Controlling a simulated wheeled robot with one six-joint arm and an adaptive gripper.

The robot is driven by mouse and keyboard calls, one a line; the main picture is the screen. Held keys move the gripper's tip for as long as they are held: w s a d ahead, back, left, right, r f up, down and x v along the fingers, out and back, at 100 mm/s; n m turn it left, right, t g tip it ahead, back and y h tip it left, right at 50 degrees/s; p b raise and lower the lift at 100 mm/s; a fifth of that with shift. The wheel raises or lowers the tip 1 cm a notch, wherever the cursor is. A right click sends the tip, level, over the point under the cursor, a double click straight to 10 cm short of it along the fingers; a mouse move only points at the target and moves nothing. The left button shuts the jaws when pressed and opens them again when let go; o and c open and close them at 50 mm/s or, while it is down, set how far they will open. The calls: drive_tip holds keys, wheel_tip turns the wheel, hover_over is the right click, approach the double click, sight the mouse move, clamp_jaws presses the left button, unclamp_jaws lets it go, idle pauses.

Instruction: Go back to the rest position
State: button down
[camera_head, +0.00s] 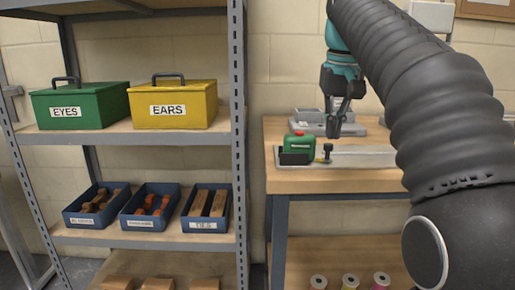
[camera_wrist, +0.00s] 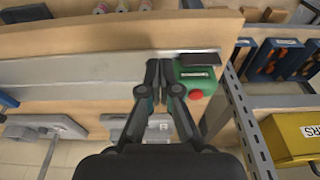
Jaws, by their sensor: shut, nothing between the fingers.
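My gripper (camera_head: 338,112) hangs above the workbench, fingers pointing down, just right of a small green device with a red button (camera_head: 299,145). In the wrist view my gripper (camera_wrist: 158,66) has its fingertips together with nothing between them. The green device (camera_wrist: 194,78) appears beside the fingertips in that view. My dark ribbed arm crosses the right side of the head view and hides part of the bench.
A metal shelf (camera_head: 239,130) stands left of the bench (camera_head: 290,178). It holds a green EYES box (camera_head: 95,108), a yellow EARS box (camera_head: 190,112) and blue bins (camera_head: 145,222). Grey devices (camera_head: 312,116) stand behind on the bench. Several spools (camera_head: 350,281) sit below.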

drive_tip(key=s+f+t, duration=0.1)
drive_tip(key=s+f, duration=1)
drive_tip(key=f, duration=0.3)
drive_tip(key=s+f+t, duration=0.2)
drive_tip(key=s+f, duration=1)
drive_tip(key=f, duration=0.2)
drive_tip(key=shift+s, duration=0.15)
